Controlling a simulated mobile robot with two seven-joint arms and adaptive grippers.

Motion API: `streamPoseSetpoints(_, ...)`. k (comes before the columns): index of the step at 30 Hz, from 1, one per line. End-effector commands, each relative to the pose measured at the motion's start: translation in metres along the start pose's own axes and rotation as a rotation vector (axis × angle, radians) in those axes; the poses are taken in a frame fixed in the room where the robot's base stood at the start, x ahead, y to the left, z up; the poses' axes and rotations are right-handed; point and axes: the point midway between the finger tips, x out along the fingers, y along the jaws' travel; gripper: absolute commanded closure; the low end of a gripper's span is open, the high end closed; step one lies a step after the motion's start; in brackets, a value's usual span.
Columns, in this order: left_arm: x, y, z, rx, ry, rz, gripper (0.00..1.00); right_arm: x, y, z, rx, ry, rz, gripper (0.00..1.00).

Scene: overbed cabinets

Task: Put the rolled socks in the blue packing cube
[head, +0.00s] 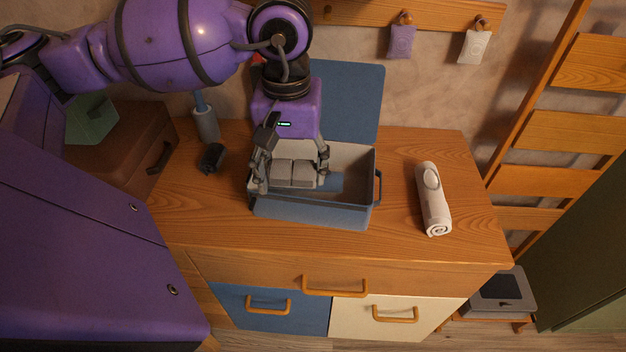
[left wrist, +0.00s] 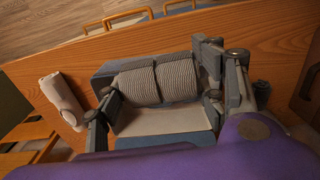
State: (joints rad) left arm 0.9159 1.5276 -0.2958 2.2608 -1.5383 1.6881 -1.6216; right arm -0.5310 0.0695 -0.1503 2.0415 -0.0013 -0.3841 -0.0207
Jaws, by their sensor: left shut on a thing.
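The blue packing cube (head: 315,212) stands open on the wooden dresser top, with a pale lining and its blue lid (head: 345,100) raised at the back. The rolled socks (head: 293,174) are a grey ribbed pair of rolls side by side. My left gripper (head: 294,165) points down into the cube's opening and is shut on the socks, one finger at each end. The left wrist view shows the socks (left wrist: 156,82) between the fingers, over the cube's left part. Whether they touch the cube's floor is hidden. My right gripper is not in view.
A white rolled bundle (head: 433,200) lies right of the cube. A small black object (head: 211,157) and a grey-blue upright item (head: 205,122) are left of it. A brown case (head: 130,150) stands further left. Dresser top in front of the cube is clear.

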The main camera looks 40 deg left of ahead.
Motion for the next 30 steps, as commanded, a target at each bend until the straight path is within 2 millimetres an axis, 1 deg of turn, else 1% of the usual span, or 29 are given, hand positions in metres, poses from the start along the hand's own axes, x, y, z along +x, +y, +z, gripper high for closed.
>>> streamPoseSetpoints(1,0.004,0.006,-0.013,-0.003,-0.002,0.006,0.62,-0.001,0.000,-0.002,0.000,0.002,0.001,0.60)
streamPoseSetpoints(5,0.019,0.014,-0.043,-0.002,-0.002,0.003,0.62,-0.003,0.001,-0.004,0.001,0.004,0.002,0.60)
streamPoseSetpoints(6,0.029,0.015,-0.048,-0.001,-0.005,0.002,0.62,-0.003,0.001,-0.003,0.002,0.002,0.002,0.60)
streamPoseSetpoints(9,0.048,0.019,-0.062,-0.001,-0.003,0.002,0.62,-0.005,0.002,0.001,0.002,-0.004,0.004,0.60)
streamPoseSetpoints(12,0.060,0.022,-0.072,0.001,-0.002,0.000,0.62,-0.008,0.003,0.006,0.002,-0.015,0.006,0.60)
streamPoseSetpoints(15,0.066,0.023,-0.078,0.001,0.000,0.001,0.62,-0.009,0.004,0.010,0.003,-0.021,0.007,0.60)
streamPoseSetpoints(19,0.072,0.025,-0.082,0.001,-0.001,0.001,0.62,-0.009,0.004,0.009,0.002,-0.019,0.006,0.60)
streamPoseSetpoints(21,0.079,0.026,-0.087,0.001,-0.001,0.001,0.62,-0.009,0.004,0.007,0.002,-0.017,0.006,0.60)
streamPoseSetpoints(26,0.104,0.026,-0.086,0.002,-0.003,0.000,0.62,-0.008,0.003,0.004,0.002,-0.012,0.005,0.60)
streamPoseSetpoints(27,0.107,0.026,-0.086,0.003,0.000,0.000,0.62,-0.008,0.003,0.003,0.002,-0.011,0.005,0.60)
streamPoseSetpoints(30,0.108,0.026,-0.087,0.003,0.002,0.001,0.62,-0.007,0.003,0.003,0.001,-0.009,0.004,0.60)
